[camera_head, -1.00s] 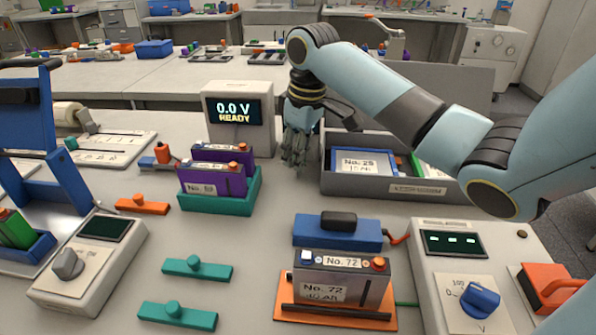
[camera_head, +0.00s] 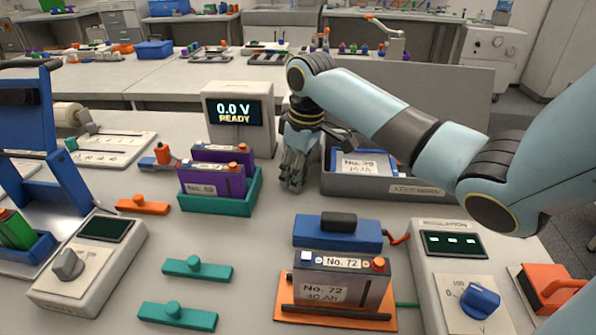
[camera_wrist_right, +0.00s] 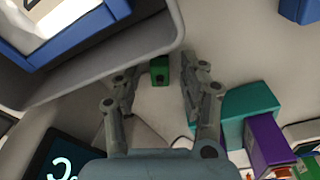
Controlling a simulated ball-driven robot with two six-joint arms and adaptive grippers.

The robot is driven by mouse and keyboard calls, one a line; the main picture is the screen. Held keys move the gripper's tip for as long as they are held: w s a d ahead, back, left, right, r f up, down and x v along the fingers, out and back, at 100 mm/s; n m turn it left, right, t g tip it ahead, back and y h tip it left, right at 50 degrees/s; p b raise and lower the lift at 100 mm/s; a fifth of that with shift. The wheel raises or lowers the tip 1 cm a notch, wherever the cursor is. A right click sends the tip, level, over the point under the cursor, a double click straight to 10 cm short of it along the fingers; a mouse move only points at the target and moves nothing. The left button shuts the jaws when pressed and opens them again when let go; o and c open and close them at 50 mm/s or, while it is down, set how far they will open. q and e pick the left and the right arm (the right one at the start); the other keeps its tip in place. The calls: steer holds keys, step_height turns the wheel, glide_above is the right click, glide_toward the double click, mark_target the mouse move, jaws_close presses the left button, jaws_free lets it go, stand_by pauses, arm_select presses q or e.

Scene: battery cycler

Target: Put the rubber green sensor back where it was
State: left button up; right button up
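A small green block (camera_wrist_right: 159,70), which looks like the green sensor, sits on the table in the right wrist view. My right gripper (camera_wrist_right: 167,72) is open above it, with the block between its two fingers, nearer the left one. I see no clear contact. In the head view my right gripper (camera_head: 291,184) points down between the teal tray (camera_head: 222,207) and the grey bin (camera_head: 388,186); the green block is hidden there. My left gripper is not in view.
The display box (camera_head: 240,118) stands behind the gripper. Two purple batteries (camera_head: 213,181) stand in the teal tray. Battery No. 72 (camera_head: 342,279) stands on an orange base, with a blue block (camera_head: 337,234) behind it. Bare table lies between tray and blue block.

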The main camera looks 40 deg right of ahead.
steer(key=shift+r, duration=0.1)
step_height(320, 180, up, 12)
steer(key=s, duration=0.1)
steer(key=shift+s+d, duration=0.2)
stand_by(0.7)
